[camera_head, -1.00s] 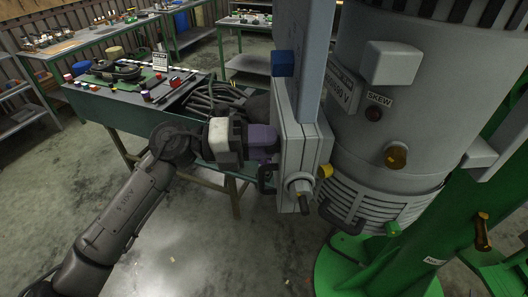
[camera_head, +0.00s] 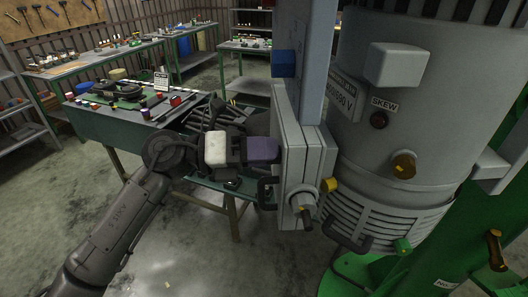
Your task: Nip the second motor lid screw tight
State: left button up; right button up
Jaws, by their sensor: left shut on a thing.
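My left gripper (camera_head: 238,150) is at the end of the dark arm, beside a pale block at the wrist. It is shut on a purple block (camera_head: 262,150), which is up against the left side of the grey box (camera_head: 317,160) on the motor. The fingertips and any screw behind the block are hidden. The grey motor housing (camera_head: 358,160) stands at the right. I cannot tell which part is the second lid screw. My right gripper is not in view.
A green workbench (camera_head: 110,122) with tools and cables stands behind my left arm. A black loop handle (camera_head: 266,192) is below the purple block. A green stand (camera_head: 450,240) carries the motor. The concrete floor (camera_head: 190,255) in front is clear.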

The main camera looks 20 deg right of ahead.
pick_arm(q)
jog(key=o, duration=0.9)
jog(key=shift+v, duration=6.9)
jog(key=shift+s+r, duration=0.1)
